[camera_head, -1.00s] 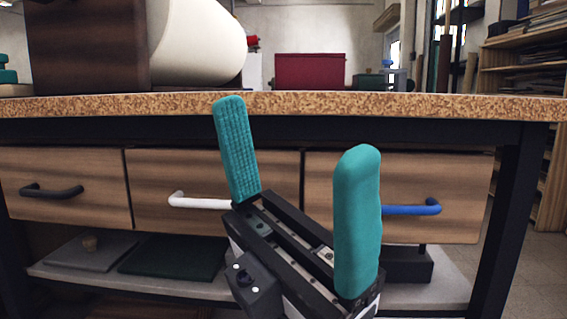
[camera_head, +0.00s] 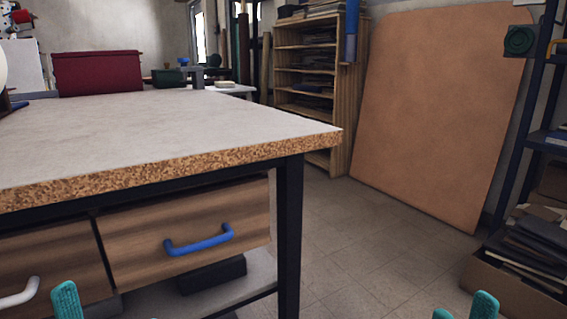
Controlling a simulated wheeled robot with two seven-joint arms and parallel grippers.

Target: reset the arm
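Only teal fingertips of my grippers show, at the bottom edge of the head view. My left gripper (camera_head: 110,306) is at the lower left, in front of the table's drawers. One finger shows clearly and a sliver of the other shows well to its right, so it looks open, with nothing seen between. My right gripper (camera_head: 464,311) is at the lower right, over the floor. Its two fingertips stand apart with a gap and nothing seen between. The rest of both grippers and both arms are out of the picture.
A table (camera_head: 180,125) with a speckled edge fills the left. Its drawers have a blue handle (camera_head: 199,241) and a white handle (camera_head: 20,293). A maroon box (camera_head: 98,74) stands behind. A box of papers (camera_head: 525,265) is at right. The floor (camera_head: 370,240) between is clear.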

